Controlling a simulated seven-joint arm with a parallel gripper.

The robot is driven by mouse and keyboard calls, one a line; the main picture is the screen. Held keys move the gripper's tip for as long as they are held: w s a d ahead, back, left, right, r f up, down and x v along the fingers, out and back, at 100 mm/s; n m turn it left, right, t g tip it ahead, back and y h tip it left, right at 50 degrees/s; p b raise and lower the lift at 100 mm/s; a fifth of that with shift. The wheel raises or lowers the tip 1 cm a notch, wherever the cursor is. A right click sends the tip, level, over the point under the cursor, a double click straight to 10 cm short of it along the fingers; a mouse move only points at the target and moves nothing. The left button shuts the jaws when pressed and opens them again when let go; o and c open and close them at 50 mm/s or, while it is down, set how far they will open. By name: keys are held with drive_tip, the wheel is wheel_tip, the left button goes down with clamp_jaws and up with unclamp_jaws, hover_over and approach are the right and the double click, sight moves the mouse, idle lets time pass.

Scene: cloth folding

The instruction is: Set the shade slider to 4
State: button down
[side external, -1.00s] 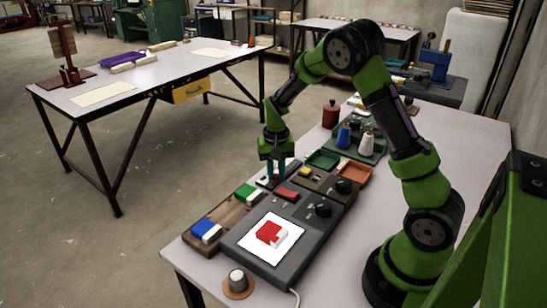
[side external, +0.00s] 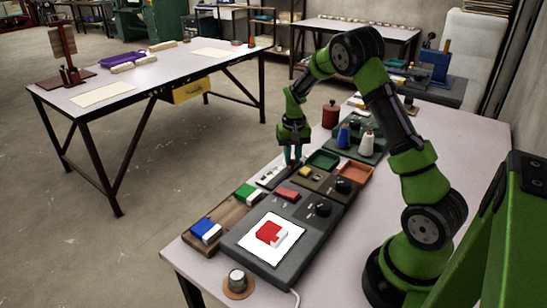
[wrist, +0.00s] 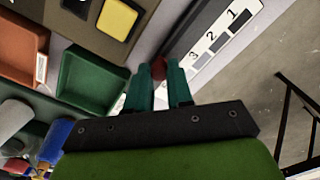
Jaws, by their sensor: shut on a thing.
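The shade slider (side external: 270,177) is a narrow strip with a white scale, beside the control boxes at the table's edge. In the wrist view its scale (wrist: 205,46) shows 1, 2 and 3, with 1 farthest from my fingers. My gripper (wrist: 159,78) is shut on a red knob (wrist: 158,67), which sits past the 3, at the end away from 1. My fingers hide the scale there, so I cannot read the mark beside the knob. In the side view my gripper (side external: 293,164) points down at the slider's far end.
A box with a yellow button (wrist: 117,17) lies beside the slider. A green tray (wrist: 95,80) and an orange tray (wrist: 22,50) are close by. A grey console (side external: 245,247) with a picture on its screen and a wooden block holder (side external: 198,241) stand nearer the camera.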

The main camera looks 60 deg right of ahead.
sight(293, 160)
drive_tip(key=shift+r, duration=0.1)
drive_tip(key=c, duration=1.3)
unclamp_jaws()
wheel_tip(293, 160, up, 17)
drive_tip(key=shift+f, duration=0.1)
drive_tip(key=s+a+r+n+t, duration=0.1)
drive_tip(key=s+a+t, duration=0.1)
drive_tip(key=s+a, duration=0.4)
drive_tip(key=s+a+r+n+t+y, duration=0.1)
drive_tip(key=s+a, duration=0.4)
drive_tip(key=a, duration=0.5)
drive_tip(key=s+a+r+n+t+y, duration=0.1)
drive_tip(key=s+a+r+n+t, duration=0.1)
drive_tip(key=s+a, duration=0.4)
drive_tip(key=shift+s+a+r+n+t, duration=0.15)
drive_tip(key=shift+a+n+t, duration=0.1)
drive_tip(key=shift+a+t, duration=0.35)
drive_tip(key=shift+s+a+r+n+t, duration=0.15)
drive_tip(key=shift+a+n+t, duration=0.1)
drive_tip(key=shift+a+t, duration=0.3)
